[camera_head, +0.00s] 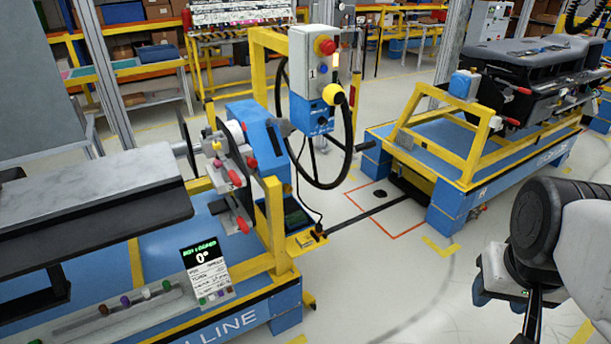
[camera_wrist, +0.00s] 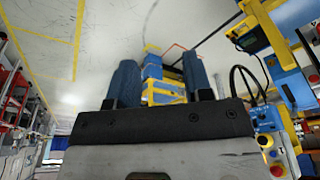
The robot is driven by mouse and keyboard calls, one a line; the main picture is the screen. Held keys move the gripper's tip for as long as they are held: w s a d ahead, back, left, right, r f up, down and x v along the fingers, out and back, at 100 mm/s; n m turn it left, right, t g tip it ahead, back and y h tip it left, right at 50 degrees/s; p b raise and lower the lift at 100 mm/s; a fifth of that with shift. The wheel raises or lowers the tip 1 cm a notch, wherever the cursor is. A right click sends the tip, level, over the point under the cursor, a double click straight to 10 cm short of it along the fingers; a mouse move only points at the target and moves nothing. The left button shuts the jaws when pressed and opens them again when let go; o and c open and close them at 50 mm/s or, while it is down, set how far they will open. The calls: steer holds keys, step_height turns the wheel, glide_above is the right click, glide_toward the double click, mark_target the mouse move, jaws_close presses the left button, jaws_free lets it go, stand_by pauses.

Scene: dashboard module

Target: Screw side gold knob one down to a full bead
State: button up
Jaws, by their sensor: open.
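I cannot make out side gold knob one for certain in either view. In the head view, a fixture head (camera_head: 232,165) at the end of the left station carries red handles and a small yellow part, too small to identify. A row of small coloured knobs (camera_head: 125,300) lies along a grey strip below it. My gripper (camera_wrist: 160,82) shows in the wrist view with its two blue fingers wide apart and nothing between them. It is away from the fixture, over the floor. The fingers do not show clearly in the head view.
A control box (camera_head: 313,75) with a red button stands on a yellow frame beside a black handwheel (camera_head: 318,125). A display card (camera_head: 206,272) reads 0°. A blue and yellow cart (camera_head: 470,150) carries a dark dashboard (camera_head: 530,60). Pale floor lies free between them.

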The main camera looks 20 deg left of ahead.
steer(key=shift+w+a, duration=0.1)
steer(key=w+a+f+g+y, duration=0.3)
steer(key=w+a+y, duration=0.2)
steer(key=w+a, duration=0.5)
steer(key=w+a+f+g+y, duration=0.2)
steer(key=w+a+f+y, duration=0.15)
steer(key=w+a, duration=0.6)
steer(key=w+a+f+g+y, duration=0.25)
steer(key=w+a+y, duration=0.25)
steer(key=w+a, duration=0.5)
steer(key=w+a+f+m+t+y, duration=0.1)
steer(key=w+a+f+y, duration=0.2)
steer(key=w+f, duration=0.3)
steer(key=w+a+f+m+y, duration=0.2)
steer(key=w+a+f+y, duration=0.15)
steer(key=w, duration=0.35)
steer(key=m+t+y, duration=0.3)
steer(key=t, duration=0.3)
glide_toward(292, 191)
steer(key=shift+x, duration=0.9)
steer(key=shift+s+a, duration=0.1)
steer(key=shift+a, duration=0.05)
steer(key=shift+x, duration=3.75)
